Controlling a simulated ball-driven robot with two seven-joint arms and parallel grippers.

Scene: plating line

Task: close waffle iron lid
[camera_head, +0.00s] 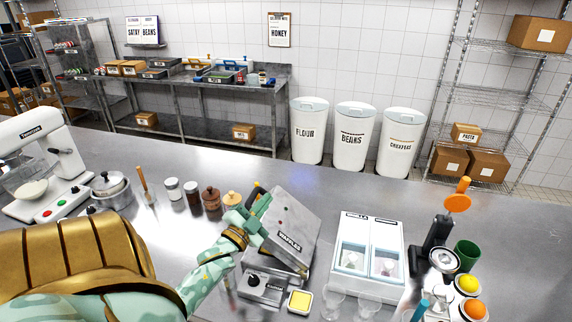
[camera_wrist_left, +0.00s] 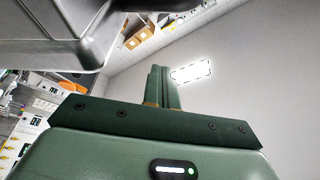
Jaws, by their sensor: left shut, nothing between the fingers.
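The waffle iron lid (camera_head: 288,222) is a grey slab labelled "WAFFLES". It is raised and tilted over its base (camera_head: 262,288), which has a dark knob. My left gripper (camera_head: 258,205) is at the lid's upper left edge, shut with nothing between its fingers. Whether it touches the lid I cannot tell. In the left wrist view the shut green fingers (camera_wrist_left: 158,85) point away, and a large grey body (camera_wrist_left: 50,35), likely part of the waffle iron, fills the upper left. My right gripper is not in view.
A yellow square container (camera_head: 300,301) and clear glasses (camera_head: 333,301) stand before the iron. A white two-bin dispenser (camera_head: 368,254) is to its right. Jars (camera_head: 212,198) and a lidded pot (camera_head: 110,188) stand left. The counter behind the lid is clear.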

